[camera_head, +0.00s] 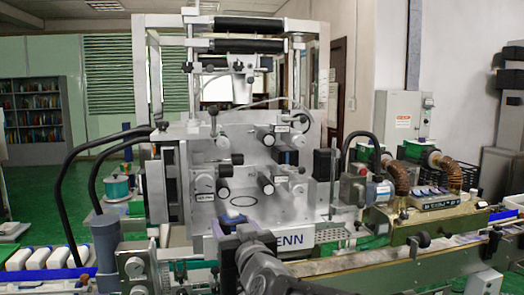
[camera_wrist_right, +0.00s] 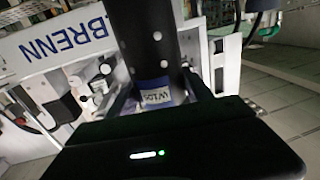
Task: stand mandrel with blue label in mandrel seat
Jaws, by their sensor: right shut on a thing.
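My right gripper (camera_head: 224,236) is at the bottom middle of the head view, in front of the machine, partly hidden behind its own wrist. In the right wrist view it is shut on a dark upright cylinder, the mandrel (camera_wrist_right: 145,45). A blue and white label (camera_wrist_right: 152,92) shows low on its side. The mandrel's far end runs out of the picture at the top. A dark ring (camera_head: 243,201) on the machine's pale plate looks like the mandrel seat, and it appears empty. My left gripper is not in view.
The sleeve machine (camera_head: 205,155) has several protruding rollers and knobs around the plate. A black block (camera_head: 322,165) stands to the right of the plate. A conveyor (camera_head: 400,258) runs along the front right. Black hoses (camera_head: 72,160) curve at the left.

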